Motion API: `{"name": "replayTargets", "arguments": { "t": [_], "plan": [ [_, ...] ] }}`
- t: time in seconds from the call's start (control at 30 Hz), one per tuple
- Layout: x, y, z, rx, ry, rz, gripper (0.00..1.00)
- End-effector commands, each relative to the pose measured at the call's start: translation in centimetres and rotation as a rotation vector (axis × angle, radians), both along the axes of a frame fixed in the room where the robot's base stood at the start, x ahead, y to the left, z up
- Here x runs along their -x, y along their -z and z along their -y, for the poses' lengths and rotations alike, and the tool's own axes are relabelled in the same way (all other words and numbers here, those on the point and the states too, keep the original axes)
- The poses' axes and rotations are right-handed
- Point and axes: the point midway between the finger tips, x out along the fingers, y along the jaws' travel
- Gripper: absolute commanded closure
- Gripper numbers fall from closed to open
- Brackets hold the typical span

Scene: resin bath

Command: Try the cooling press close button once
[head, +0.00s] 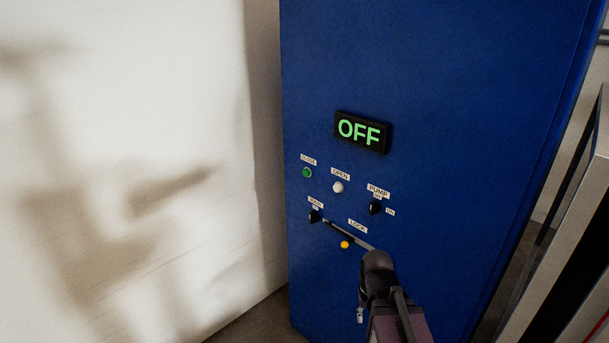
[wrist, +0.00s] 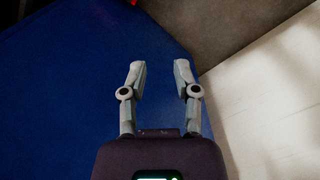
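The blue control panel (head: 430,80) carries a green button (head: 307,173) under a CLOSE label. A white button (head: 338,187) labelled OPEN is to its right. My gripper (head: 328,222) comes from the lower right, with its fingertips near the lower-left black knob and below the green button. I cannot tell whether the tips touch the panel. In the wrist view the two fingers of my gripper (wrist: 160,70) stand apart with nothing between them. No button shows clearly there.
A display (head: 361,132) reads OFF in green. A black PUMP knob (head: 376,207), another black knob (head: 314,216) and a yellow button (head: 345,244) are nearby. A pale wall (head: 130,170) is left and a framed structure (head: 585,220) right.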

Motion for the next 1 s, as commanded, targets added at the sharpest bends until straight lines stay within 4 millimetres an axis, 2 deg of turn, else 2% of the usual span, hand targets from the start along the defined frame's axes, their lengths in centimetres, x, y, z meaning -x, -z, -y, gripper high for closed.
{"name": "replayTargets", "arguments": {
  "t": [0.03, 0.07, 0.1, 1.0],
  "plan": [
    [0.00, 0.00, 0.00, 0.000, 0.000, 0.000, 0.90],
    [0.00, 0.00, 0.00, 0.000, 0.000, 0.000, 0.98],
    [0.00, 0.00, 0.00, 0.000, 0.000, 0.000, 1.00],
    [0.00, 0.00, 0.00, 0.000, 0.000, 0.000, 1.00]
  ]
}}
